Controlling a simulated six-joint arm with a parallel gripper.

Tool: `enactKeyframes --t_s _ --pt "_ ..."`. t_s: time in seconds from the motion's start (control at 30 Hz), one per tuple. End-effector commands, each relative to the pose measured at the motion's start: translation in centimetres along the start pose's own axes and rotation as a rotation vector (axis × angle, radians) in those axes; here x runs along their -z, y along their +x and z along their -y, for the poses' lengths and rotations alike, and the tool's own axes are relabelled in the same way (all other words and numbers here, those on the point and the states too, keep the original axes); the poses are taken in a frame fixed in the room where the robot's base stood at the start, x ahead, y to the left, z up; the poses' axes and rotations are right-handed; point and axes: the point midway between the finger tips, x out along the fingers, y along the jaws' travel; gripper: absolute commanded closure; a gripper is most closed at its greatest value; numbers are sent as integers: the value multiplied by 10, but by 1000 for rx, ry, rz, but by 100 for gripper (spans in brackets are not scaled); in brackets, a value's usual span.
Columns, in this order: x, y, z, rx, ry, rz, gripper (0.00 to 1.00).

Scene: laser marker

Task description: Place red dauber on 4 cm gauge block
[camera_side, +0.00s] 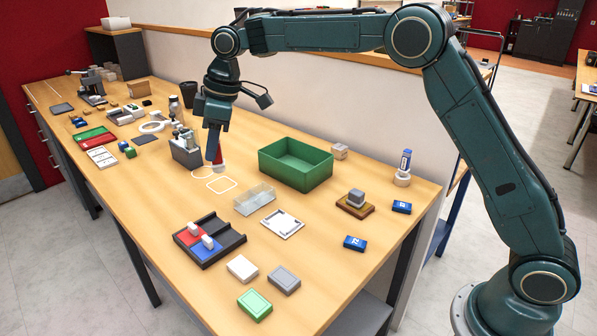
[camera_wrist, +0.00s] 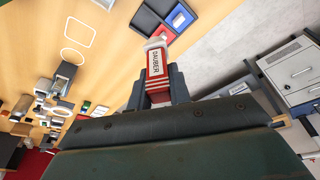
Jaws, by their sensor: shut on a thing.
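My gripper (camera_side: 214,146) is shut on the red dauber (camera_side: 217,160), a red body with a white end pointing down. It is held above the table near two white outlined shapes. In the wrist view the dauber (camera_wrist: 157,68) shows its "DAUBER" label and red stripes, between the fingers of my gripper (camera_wrist: 160,90). I cannot tell for sure which thing is the 4 cm gauge block. A grey block (camera_side: 357,196) sits on a brown wooden base at the right, and two blue blocks with white markings (camera_side: 355,243) lie near it.
A green bin (camera_side: 296,164) stands right of the gripper. A clear box (camera_side: 254,199) and a dark tray (camera_side: 208,240) with red and blue compartments lie in front. A blue-labelled tube (camera_side: 405,163) stands at the right. A grey machine (camera_side: 186,151) stands close left.

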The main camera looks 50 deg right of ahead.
Motion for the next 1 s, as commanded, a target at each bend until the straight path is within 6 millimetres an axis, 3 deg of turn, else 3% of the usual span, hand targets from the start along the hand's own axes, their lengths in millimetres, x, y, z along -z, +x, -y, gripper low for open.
enactKeyframes --t_s 0.1,0.5,0.77,1.0 --pt "-21 0 -44 -37 118 4 100" --pt "-110 -7 -169 -149 494 11 100" --pt "-185 -16 -235 -219 735 10 100" --pt "-263 -25 -283 -281 954 6 100"
